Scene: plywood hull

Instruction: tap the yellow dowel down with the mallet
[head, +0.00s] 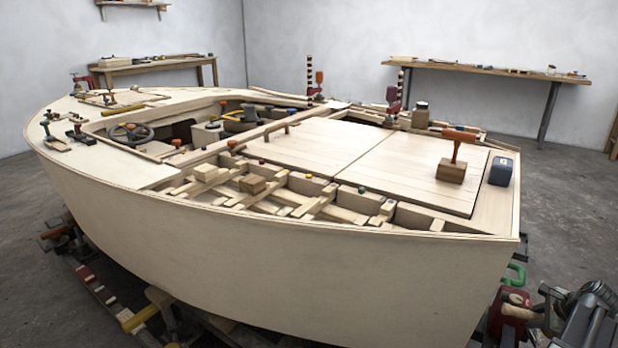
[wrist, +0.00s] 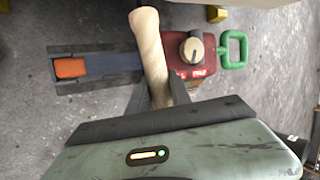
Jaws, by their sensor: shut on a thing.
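My gripper (head: 540,312) is low at the right, beside the hull's near corner. In the wrist view my gripper (wrist: 158,88) is shut around a pale wooden handle (wrist: 148,38), which matches the mallet's handle. The handle also shows in the head view (head: 519,312). I cannot make out the mallet's head. Several small coloured dowel tops sit along the hull's open framing, one red (head: 232,144) and one green (head: 361,190). I cannot tell surely which one is the yellow dowel. My gripper is well apart from all of them.
The plywood hull (head: 270,260) fills the middle. A red box with a green handle (wrist: 232,50) lies by my gripper. Grey floor is open at the right.

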